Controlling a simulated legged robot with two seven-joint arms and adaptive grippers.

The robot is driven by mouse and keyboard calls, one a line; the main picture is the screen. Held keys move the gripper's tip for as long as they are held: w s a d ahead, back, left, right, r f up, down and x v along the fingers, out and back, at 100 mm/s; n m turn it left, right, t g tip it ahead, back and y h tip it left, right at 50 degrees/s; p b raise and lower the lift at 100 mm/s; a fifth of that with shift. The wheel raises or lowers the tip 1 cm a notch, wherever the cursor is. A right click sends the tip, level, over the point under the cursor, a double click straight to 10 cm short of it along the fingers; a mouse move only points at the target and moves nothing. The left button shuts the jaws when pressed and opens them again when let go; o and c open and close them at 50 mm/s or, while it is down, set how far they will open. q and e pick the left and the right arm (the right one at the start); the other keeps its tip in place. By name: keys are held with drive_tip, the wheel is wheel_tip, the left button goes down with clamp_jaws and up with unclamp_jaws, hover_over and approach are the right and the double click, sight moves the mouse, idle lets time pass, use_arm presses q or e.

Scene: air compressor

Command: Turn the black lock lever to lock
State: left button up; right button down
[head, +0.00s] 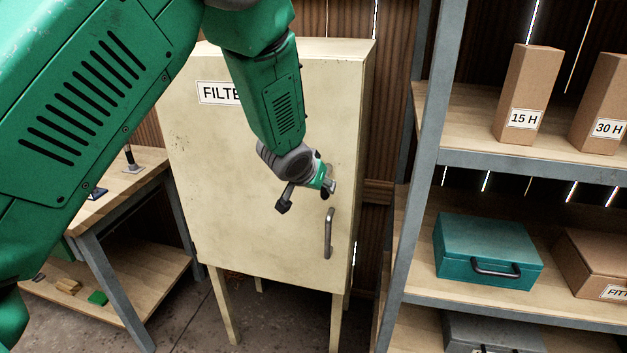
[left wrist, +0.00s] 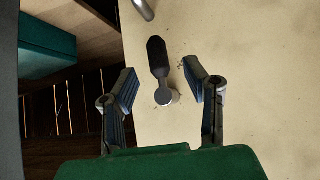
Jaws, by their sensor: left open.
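The black lock lever (left wrist: 157,62) is on the cream cabinet door, on a round silver pivot (left wrist: 168,97). In the left wrist view it extends from the pivot towards the grey door handle (left wrist: 143,8). My left gripper (left wrist: 161,82) is open, with one finger on each side of the lever and a visible gap on both sides. In the head view my left gripper (head: 308,195) is at the door's right side, above the door handle (head: 328,233); it and the arm hide most of the lock there. My right gripper is not in view.
The cream cabinet (head: 230,180) stands on legs and its door is shut. A metal-framed shelf (head: 430,120) with boxes and a teal case (head: 487,250) stands close on the right. A wooden workbench (head: 125,180) stands at the left.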

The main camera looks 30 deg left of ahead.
use_arm(q)
drive_tip(key=v, duration=0.6)
idle(0.3)
drive_tip(key=s+d+f+g+b, duration=0.1)
drive_tip(key=s+f+b, duration=0.1)
drive_tip(key=s+f, duration=0.5)
drive_tip(key=s+d+f+g+b, duration=0.1)
drive_tip(key=s+f+g+b, duration=0.15)
drive_tip(key=f, duration=0.85)
drive_tip(key=s+d+f+m+g+h+b, duration=0.1)
drive_tip(key=s+f+g+b, duration=0.4)
drive_tip(key=s+f, duration=1.9)
drive_tip(key=s+d+b, duration=0.1)
drive_tip(key=s+b, duration=0.2)
drive_tip(key=s, duration=0.1)
drive_tip(key=shift+d+f, duration=0.15)
drive_tip(key=shift+s, duration=0.1)
drive_tip(key=shift+c, duration=0.9)
drive_tip(key=shift+d, duration=0.1)
